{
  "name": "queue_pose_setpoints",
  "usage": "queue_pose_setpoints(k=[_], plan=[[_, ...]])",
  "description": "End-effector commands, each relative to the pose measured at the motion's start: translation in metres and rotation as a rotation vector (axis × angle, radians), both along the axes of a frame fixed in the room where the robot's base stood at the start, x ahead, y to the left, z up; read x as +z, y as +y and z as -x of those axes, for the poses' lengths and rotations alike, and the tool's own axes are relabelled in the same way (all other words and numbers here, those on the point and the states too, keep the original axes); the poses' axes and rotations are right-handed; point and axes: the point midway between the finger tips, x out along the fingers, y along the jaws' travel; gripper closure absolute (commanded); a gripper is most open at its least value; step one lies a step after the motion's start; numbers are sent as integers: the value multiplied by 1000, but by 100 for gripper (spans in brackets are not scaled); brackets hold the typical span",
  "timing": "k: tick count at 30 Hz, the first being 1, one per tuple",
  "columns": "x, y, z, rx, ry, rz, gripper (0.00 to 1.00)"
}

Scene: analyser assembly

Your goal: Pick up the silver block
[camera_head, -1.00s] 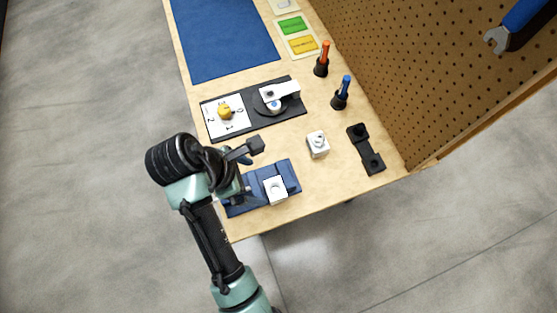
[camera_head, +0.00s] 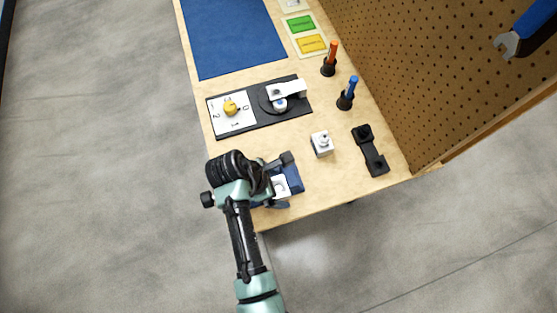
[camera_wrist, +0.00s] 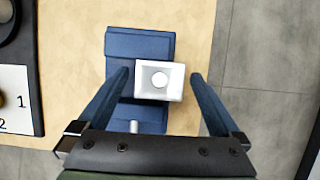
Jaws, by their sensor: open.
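In the head view the block (camera_head: 281,187) is partly hidden by my gripper. My gripper (camera_wrist: 161,75) is open, with one finger left of the block and the other right of it. The left finger lies close to the block, and a wider gap shows on the right. I cannot tell the fingertips' height above the fixture. A second pale block (camera_head: 322,143) with a knob stands on the table, away from the gripper.
A black plate with a dial card (camera_head: 235,122) and a white lever (camera_head: 289,90) lies behind. A black bracket (camera_head: 369,150), blue-handled tool (camera_head: 346,93) and orange-handled tool (camera_head: 330,58) stand near the pegboard (camera_head: 395,70). The table's front edge is close to the fixture.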

Motion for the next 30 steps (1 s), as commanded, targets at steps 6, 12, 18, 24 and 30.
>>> queue_pose_setpoints(k=[6,12,18,24,30], plan=[[-9,-3,-1,-1,-1,-1,0],[-9,-3,-1,-1,-1,0,14],[-8,-3,-1,-1,-1,0,50],[-8,-3,-1,-1,-1,0,86],[-8,-3,-2,0,-3,0,100]])
